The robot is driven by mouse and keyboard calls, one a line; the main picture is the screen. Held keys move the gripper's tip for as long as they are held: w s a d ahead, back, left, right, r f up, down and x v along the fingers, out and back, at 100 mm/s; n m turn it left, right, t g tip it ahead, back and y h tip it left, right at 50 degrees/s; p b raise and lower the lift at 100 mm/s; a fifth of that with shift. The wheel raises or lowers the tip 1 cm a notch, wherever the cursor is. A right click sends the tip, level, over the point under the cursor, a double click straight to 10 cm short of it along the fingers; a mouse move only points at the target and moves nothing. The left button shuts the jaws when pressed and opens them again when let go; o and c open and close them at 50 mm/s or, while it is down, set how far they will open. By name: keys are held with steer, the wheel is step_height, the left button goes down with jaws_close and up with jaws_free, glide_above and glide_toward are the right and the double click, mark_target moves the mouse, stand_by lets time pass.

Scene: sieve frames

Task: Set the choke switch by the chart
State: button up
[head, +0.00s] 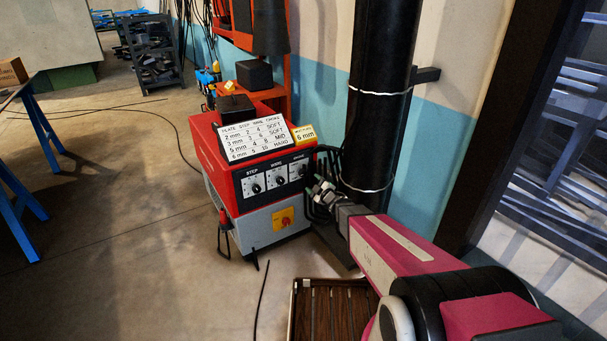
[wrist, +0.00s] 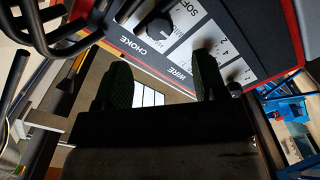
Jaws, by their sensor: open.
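The choke switch (head: 302,169) is the rightmost of three black knobs on the front panel of a red machine (head: 207,150). The wrist view shows its dark knob (wrist: 157,26) above the CHOKE label, with "SOF" printed beside it; I cannot tell where it points. The chart (head: 256,138) on top lists plate, step, wire and choke; its 6 mm row ends in HARD. A yellow card (head: 304,134) beside it reads 6 mm. My gripper (head: 318,190) is just right of and below the choke switch. Its fingers (wrist: 164,82) are apart, with no knob between them.
The step knob (head: 256,188) and wire knob (head: 280,179) sit left of the choke switch. A black pipe (head: 379,95) and dark cables stand close on the right. Open floor lies to the left.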

mark_target(304, 174)
steer(key=x, duration=1)
steer(key=shift+w+a, duration=0.1)
steer(key=shift+a, duration=0.05)
steer(key=c, duration=0.9)
